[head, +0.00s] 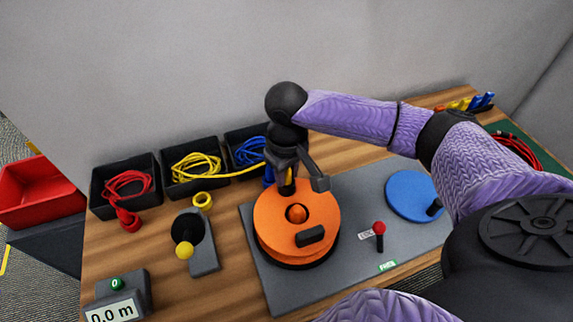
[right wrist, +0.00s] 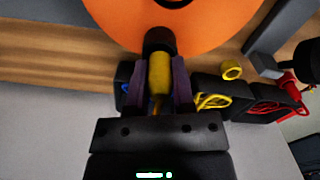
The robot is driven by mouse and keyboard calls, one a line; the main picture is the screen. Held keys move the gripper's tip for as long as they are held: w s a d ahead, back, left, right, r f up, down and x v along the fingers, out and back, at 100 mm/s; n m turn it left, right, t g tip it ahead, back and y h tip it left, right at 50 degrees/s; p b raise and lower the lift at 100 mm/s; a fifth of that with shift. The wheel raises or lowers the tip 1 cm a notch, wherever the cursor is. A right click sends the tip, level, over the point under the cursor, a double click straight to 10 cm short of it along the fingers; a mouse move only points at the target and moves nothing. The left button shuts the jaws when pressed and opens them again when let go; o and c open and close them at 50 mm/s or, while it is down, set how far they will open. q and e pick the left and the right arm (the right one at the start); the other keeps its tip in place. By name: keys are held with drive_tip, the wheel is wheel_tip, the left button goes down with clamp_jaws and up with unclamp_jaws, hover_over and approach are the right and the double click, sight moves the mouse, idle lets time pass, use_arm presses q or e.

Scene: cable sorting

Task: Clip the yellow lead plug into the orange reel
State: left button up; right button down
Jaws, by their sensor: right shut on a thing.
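The orange reel (head: 265,228) sits on a grey mat, with a raised centre knob and a black block on its top. My right gripper (head: 290,182) is over the reel's far edge. In the right wrist view my right gripper (right wrist: 157,90) is shut on the yellow lead plug (right wrist: 159,72). A black end at the plug's front overlaps the rim of the orange reel (right wrist: 205,22); I cannot tell whether it is seated. The yellow lead (head: 245,171) runs from the middle black bin to the gripper. My left gripper is not in view.
Black bins hold red (head: 128,184), yellow (head: 195,163) and blue (head: 249,151) cables. A yellow ring (head: 203,200) and a yellow-knobbed device (head: 185,250) stand left of the reel. A red-topped lever (head: 379,229) and blue disc (head: 410,194) are to the right.

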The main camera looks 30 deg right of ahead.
drive_tip(key=shift+f, duration=0.1)
idle(0.8)
drive_tip(key=shift+c, duration=2)
unclamp_jaws()
wheel_tip(320, 180, up, 10)
drive_tip(key=p, duration=0.4)
drive_tip(key=shift+p, duration=0.3)
drive_tip(key=shift+f, duration=0.1)
